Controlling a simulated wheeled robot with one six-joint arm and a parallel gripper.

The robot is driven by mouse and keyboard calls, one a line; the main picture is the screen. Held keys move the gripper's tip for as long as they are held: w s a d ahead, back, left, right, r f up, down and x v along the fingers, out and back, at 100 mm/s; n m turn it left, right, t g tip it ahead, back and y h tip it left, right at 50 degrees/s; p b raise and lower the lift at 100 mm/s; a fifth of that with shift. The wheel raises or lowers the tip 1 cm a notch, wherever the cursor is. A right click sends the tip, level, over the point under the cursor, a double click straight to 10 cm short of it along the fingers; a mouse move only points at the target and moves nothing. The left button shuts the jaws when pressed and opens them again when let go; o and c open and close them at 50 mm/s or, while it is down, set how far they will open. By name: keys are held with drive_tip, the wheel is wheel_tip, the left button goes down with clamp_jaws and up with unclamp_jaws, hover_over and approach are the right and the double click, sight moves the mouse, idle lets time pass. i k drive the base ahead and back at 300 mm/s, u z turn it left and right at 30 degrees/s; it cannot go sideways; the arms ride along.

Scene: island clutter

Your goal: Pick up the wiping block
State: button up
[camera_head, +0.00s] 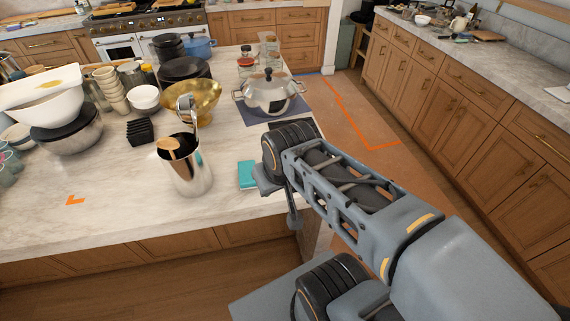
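A small teal block (248,174), the likely wiping block, lies on the marble island top near its right end. Its right side is partly covered by my arm's end. My gripper (280,203) is just to the right of the block, at the island's edge. It is seen from behind and above, and its fingers are mostly hidden by my own wrist. I cannot tell whether it touches the block or how wide its fingers are.
A metal utensil holder (187,172) with a wooden spoon stands left of the block. Behind are a brass bowl (204,98) and a lidded steel pot (268,94) on a dark mat. Bowls and cups crowd the left. The front of the island (120,215) is mostly clear.

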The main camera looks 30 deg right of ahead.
sight(246, 180)
drive_tip(key=z, duration=0.4)
drive_tip(key=k, duration=1)
drive_tip(key=u, duration=0.65)
drive_tip(key=i, duration=1.3)
drive_tip(key=z, duration=0.35)
